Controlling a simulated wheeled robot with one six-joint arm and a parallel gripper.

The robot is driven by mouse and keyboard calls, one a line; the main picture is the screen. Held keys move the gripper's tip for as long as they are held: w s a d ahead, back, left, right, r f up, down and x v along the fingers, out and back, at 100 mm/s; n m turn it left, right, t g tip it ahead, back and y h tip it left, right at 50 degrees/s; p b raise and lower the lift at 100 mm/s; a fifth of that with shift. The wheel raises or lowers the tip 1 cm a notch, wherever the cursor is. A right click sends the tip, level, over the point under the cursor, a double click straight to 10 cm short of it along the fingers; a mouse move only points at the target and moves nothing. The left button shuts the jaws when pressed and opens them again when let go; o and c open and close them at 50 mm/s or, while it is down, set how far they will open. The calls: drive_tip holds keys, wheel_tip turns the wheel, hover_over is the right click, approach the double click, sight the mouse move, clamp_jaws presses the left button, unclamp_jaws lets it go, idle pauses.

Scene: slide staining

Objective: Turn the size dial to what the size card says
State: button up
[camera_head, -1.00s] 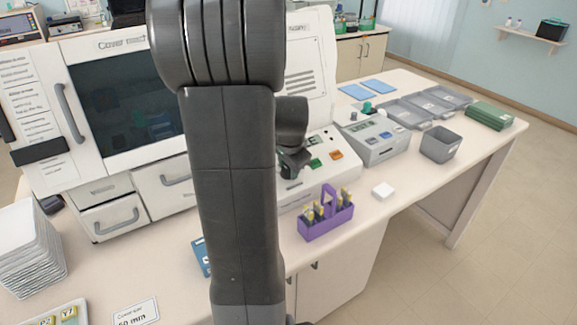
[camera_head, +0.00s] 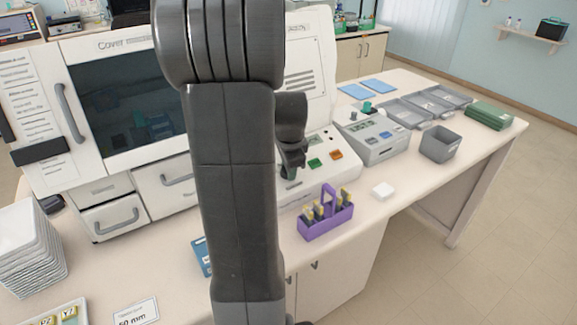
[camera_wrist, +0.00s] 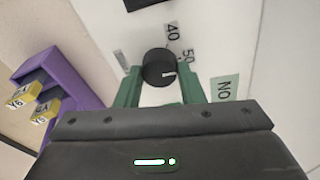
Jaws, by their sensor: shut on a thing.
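The size dial is a round black knob (camera_wrist: 156,62) on the white machine front, in the middle of the wrist view. A short white mark shows on its lower right side, nearer the printed 50 than the 40; I cannot tell if it lines up exactly. My gripper (camera_wrist: 160,77) has its green fingers shut on the knob, one on each side. In the head view my gripper (camera_head: 291,172) is at the machine's front panel, and the arm hides the dial. The size card (camera_head: 135,312) lies at the bottom left of the head view and reads 50 mm.
A purple carrier (camera_head: 326,218) with yellow-topped items stands close to the gripper; it also shows at the left of the wrist view (camera_wrist: 50,70). Green (camera_head: 315,163) and orange (camera_head: 336,155) buttons sit on the panel.

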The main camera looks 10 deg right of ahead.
drive_tip(key=o, duration=1)
drive_tip(key=b+v, duration=0.1)
drive_tip(key=v, duration=1.3)
drive_tip(key=shift+w+f, duration=0.1)
drive_tip(key=p+x, duration=0.1)
drive_tip(key=x, duration=1.2)
drive_tip(key=shift+f, duration=0.4)
